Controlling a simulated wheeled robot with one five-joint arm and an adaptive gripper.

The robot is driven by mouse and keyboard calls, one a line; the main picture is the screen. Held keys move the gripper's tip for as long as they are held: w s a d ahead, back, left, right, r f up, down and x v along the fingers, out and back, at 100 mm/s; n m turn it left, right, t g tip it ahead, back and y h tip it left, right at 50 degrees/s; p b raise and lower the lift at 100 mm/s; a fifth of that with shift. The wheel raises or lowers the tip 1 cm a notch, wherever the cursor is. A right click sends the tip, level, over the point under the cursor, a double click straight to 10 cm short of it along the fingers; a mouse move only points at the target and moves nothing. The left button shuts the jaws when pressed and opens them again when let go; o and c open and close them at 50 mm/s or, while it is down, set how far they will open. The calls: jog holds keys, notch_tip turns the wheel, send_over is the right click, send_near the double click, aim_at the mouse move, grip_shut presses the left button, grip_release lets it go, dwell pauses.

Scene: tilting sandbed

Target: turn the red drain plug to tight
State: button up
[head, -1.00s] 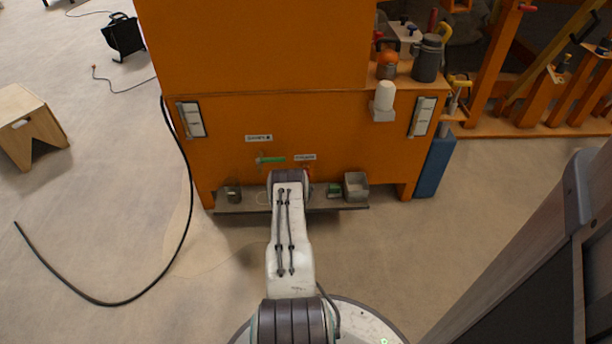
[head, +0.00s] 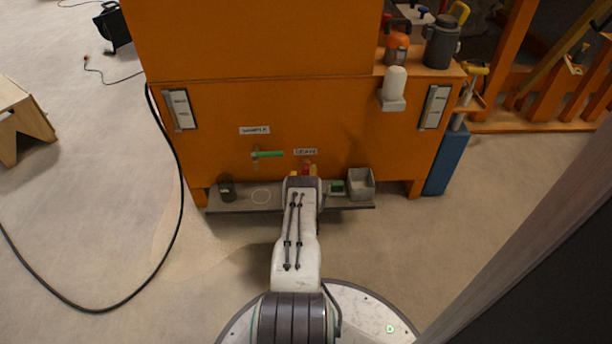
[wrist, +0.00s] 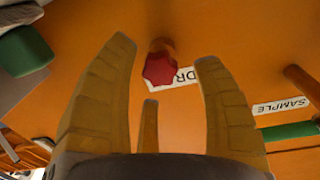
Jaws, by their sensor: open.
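The red drain plug (wrist: 159,70) is a lobed red knob on a short stem on the orange panel. It sits between the tips of my gripper (wrist: 165,50), with gaps on both sides and no visible contact. My gripper is open and empty. In the head view the plug (head: 306,168) shows as a small red spot below the DRAIN label (head: 305,152), just beyond the end of my arm. How deep the plug lies between the fingers is hard to tell. The plug partly covers the label in the wrist view.
A green-handled valve (head: 267,155) is left of the plug, under the SAMPLE label (head: 255,130). A low shelf (head: 240,202) below holds a dark cup (head: 227,188), a green block (head: 337,187) and a grey bin (head: 361,184). A black hose (head: 181,200) lies on the floor at left.

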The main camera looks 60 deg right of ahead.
jog(key=shift+b+x, duration=0.45)
jog(key=shift+x, duration=0.75)
jog(key=c, duration=1.2)
